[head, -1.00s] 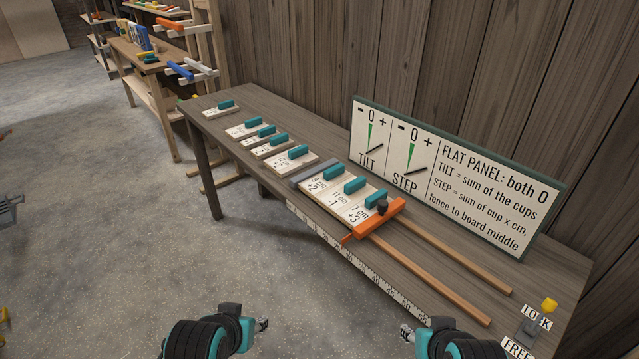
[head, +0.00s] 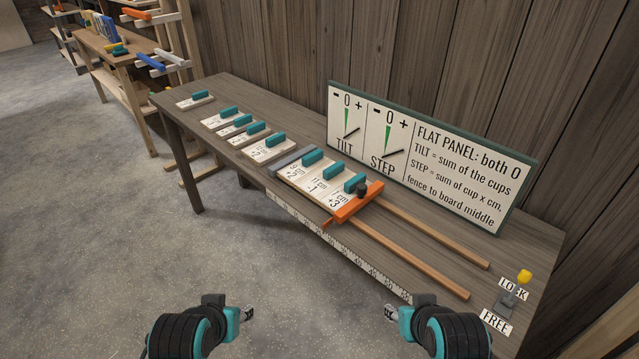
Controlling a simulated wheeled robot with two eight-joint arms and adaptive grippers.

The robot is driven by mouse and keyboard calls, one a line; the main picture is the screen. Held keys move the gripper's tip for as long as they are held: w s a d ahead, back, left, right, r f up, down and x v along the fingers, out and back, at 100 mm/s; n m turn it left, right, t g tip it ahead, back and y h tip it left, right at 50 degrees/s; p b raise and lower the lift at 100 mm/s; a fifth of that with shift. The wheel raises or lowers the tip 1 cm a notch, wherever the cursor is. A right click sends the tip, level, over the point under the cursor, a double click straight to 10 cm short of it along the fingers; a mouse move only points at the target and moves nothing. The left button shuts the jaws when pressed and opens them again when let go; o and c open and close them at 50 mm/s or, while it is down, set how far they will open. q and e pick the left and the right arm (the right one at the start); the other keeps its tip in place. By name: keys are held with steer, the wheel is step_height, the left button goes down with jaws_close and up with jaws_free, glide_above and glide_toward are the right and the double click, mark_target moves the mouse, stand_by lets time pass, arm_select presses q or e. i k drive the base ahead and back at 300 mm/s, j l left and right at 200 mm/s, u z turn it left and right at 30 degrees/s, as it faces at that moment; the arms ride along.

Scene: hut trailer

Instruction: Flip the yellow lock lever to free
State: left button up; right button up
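The yellow lock lever (head: 524,277) stands on a grey base at the near right end of the bench. Its yellow knob is up by the LOCK label (head: 513,288), on the side away from the FREE label (head: 496,322). My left gripper (head: 248,313) is in front of the bench over the floor, away from the lever; its fingers are too small to tell open or shut. My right gripper (head: 390,312) is below the bench's front edge, left of the lever and apart from it; its finger gap is not clear.
The bench (head: 440,235) carries boards with teal handles, an orange fence (head: 352,203) on two wooden rails, and a sign (head: 430,150) with TILT and STEP dials. A ruler strip runs along the front edge. Bench top around the lever is clear. A plank wall stands behind.

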mark_target(525, 277)
steer(key=l+z, duration=0.2)
steer(key=z, duration=1.3)
steer(key=k+l, duration=0.05)
